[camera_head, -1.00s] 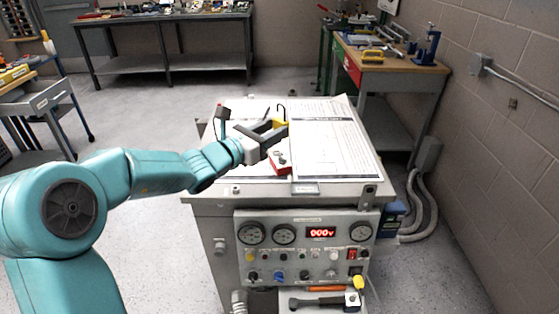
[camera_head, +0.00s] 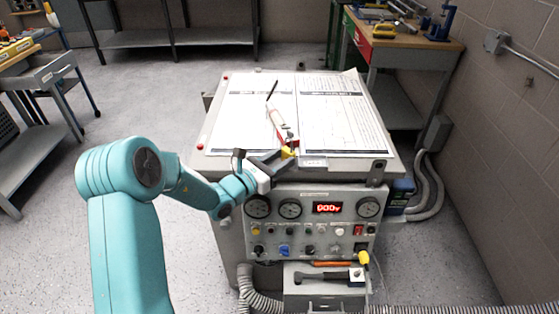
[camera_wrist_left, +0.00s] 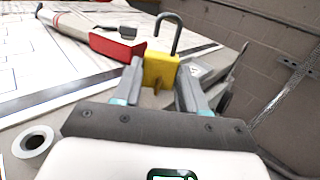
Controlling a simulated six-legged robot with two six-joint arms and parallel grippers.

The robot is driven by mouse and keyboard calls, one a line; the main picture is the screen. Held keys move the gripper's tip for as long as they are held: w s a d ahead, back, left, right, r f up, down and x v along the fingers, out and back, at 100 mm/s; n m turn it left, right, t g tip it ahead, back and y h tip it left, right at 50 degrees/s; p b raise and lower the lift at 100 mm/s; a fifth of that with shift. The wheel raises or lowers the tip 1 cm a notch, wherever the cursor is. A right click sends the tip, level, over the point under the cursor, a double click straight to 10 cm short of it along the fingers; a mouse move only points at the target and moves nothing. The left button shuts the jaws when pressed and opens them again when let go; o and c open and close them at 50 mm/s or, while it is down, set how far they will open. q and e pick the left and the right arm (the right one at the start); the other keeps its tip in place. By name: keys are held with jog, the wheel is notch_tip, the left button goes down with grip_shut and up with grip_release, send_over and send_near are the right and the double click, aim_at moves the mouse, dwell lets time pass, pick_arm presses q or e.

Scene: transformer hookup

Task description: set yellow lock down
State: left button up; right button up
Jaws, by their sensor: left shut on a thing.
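The yellow lock (camera_wrist_left: 160,70) is a small padlock with a dark, raised hook-like shackle. My left gripper (camera_wrist_left: 157,92) is shut on its yellow body, with a finger on each side. In the head view the lock (camera_head: 288,152) shows as a small yellow patch at the tip of my left gripper (camera_head: 279,157), at the front edge of the cabinet top. From these views I cannot tell whether the lock touches the top. My right gripper is not in view.
A red and white tool (camera_head: 281,124) lies on the paper sheets (camera_head: 340,115), just behind the lock. The cabinet's front panel (camera_head: 312,232) has gauges, knobs and a red display.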

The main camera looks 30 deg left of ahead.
pick_arm(q)
jog(key=shift+s+r, duration=0.1)
jog(key=shift+f, duration=0.2)
jog(key=o, duration=1.2)
jog(key=shift+r, duration=0.1)
